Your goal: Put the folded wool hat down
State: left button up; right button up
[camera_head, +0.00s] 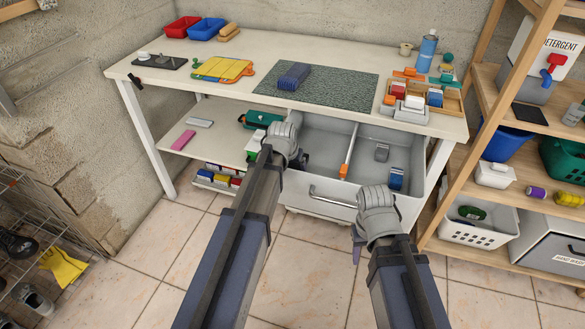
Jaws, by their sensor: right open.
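A folded, ribbed blue piece (294,76), which looks like the folded wool hat, lies on the grey-green mat (345,88) on the white table. Neither gripper touches it. My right gripper (376,198) is open, over the front right of the open grey drawer (334,126), well below and to the right of the hat. I see it from behind, with nothing visible in it. My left gripper (283,140) is at the left side of the drawer, below the hat. Its fingers are mostly hidden, so I cannot tell its opening.
A wooden block tray (452,102) stands right of the mat. A wooden shelf (493,110) borders the right.

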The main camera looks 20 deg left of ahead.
pick_arm(q)
jog(key=shift+f, duration=0.3)
jog(key=shift+r, duration=0.1)
jog(key=o, duration=1.3)
jog(key=shift+r, duration=0.1)
jog(key=shift+r+p, duration=0.5)
jog(key=p+v, duration=1.1)
jog(key=v, duration=0.1)
